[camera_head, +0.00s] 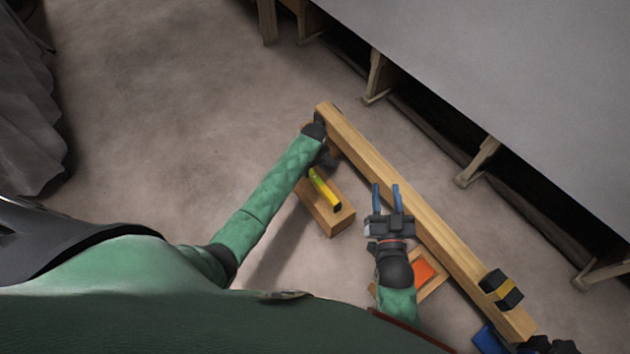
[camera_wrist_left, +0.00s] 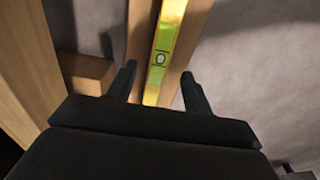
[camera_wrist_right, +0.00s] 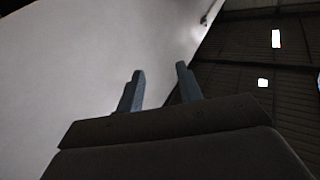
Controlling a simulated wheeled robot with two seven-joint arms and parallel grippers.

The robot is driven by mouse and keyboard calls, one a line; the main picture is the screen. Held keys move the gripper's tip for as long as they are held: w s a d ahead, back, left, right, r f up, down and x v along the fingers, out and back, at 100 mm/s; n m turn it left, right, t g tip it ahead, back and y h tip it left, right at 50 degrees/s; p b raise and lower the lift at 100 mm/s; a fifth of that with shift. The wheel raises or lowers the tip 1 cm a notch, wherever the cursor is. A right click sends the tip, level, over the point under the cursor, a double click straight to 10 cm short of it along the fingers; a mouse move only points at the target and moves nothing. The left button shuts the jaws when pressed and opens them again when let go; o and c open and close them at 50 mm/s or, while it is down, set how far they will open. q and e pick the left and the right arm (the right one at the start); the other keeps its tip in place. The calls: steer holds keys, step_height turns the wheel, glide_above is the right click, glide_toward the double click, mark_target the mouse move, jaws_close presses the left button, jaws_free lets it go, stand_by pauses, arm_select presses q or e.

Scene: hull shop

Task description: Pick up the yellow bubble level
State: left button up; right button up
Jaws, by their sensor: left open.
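The yellow bubble level (camera_head: 322,186) lies lengthwise along a short wooden block or beam (camera_head: 330,221) in the head view. In the left wrist view the level (camera_wrist_left: 168,42) runs between the two fingertips of my left gripper (camera_wrist_left: 158,85), which is open. The fingers stand on either side of the level; I cannot tell whether they touch it. In the head view the left gripper is mostly hidden by its own arm. My right gripper (camera_head: 387,198) is open and empty beside the long wooden beam.
A long wooden beam (camera_head: 400,188) runs diagonally just beyond both grippers. A black and yellow item (camera_head: 501,289) sits on its near end. An orange-topped wooden piece (camera_head: 424,271) lies beside my right arm. A large grey hull surface (camera_head: 520,80) fills the upper right. Floor at left is clear.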

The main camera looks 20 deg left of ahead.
arm_select(q)
steer(key=shift+f, duration=0.7)
steer(key=f, duration=0.1)
steer(key=f+b, duration=0.1)
steer(key=f, duration=0.1)
steer(key=f+b, duration=0.1)
steer(key=shift+s+d+f, duration=0.2)
steer(key=shift+d+f, duration=0.05)
steer(key=shift+f, duration=0.25)
arm_select(e)
steer(key=s+d+r+t+y, duration=0.1)
steer(key=r+t, duration=0.3)
steer(key=r, duration=0.6)
steer(key=s+d+r+t+y, duration=0.1)
steer(key=s+r+t, duration=0.1)
steer(key=r, duration=0.8)
steer(key=shift+s+r+t, duration=0.35)
steer(key=shift+t, duration=0.55)
arm_select(q)
steer(key=shift+c, duration=0.4)
jaws_close()
